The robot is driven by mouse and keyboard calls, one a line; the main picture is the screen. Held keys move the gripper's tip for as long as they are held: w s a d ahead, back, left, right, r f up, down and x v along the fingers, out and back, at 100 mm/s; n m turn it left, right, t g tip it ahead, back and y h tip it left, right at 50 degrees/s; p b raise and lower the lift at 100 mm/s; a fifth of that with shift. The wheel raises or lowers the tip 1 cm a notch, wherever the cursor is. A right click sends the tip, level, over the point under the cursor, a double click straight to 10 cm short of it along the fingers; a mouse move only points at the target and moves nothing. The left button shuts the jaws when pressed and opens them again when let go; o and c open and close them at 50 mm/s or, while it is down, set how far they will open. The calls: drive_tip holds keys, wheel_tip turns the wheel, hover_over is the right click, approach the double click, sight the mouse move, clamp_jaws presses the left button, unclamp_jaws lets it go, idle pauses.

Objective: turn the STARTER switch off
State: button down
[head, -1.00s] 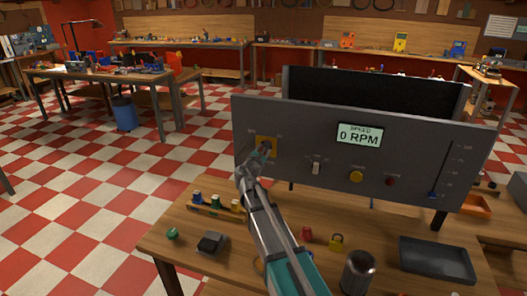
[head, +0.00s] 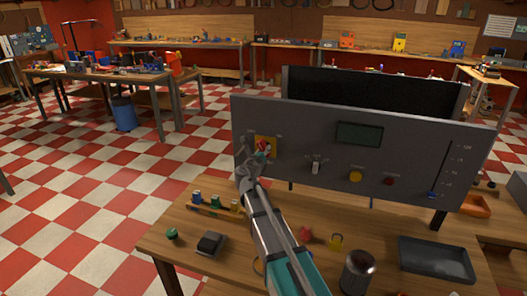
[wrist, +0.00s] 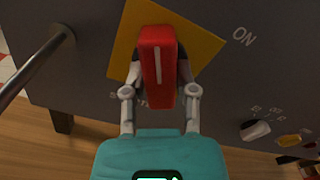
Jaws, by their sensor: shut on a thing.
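A red rotary switch handle (wrist: 158,66) with a white line sits on a yellow plate (wrist: 124,45) on the grey panel. In the wrist view, its line is near vertical and leans left of the plate's own upright, away from the "ON" label. A label below the handle is mostly hidden by my gripper. My gripper (wrist: 160,92) has a finger on each side of the handle and is shut on it. In the head view, the handle (head: 264,144) shows small at the panel's left, with my gripper (head: 260,155) at it.
A black tray (head: 436,262) and a dark cylinder (head: 358,272) stand on the bench. A metal bar (wrist: 35,67) is left of the plate.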

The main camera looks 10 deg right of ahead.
drive_tip(key=shift+n, duration=1.6)
drive_tip(key=shift+c, duration=2)
unclamp_jaws()
drive_tip(key=shift+s, duration=0.15)
drive_tip(key=v, duration=1.1)
drive_tip(key=shift+s+a, duration=0.2)
drive_tip(key=shift+s, duration=0.15)
drive_tip(key=shift+d, duration=0.15)
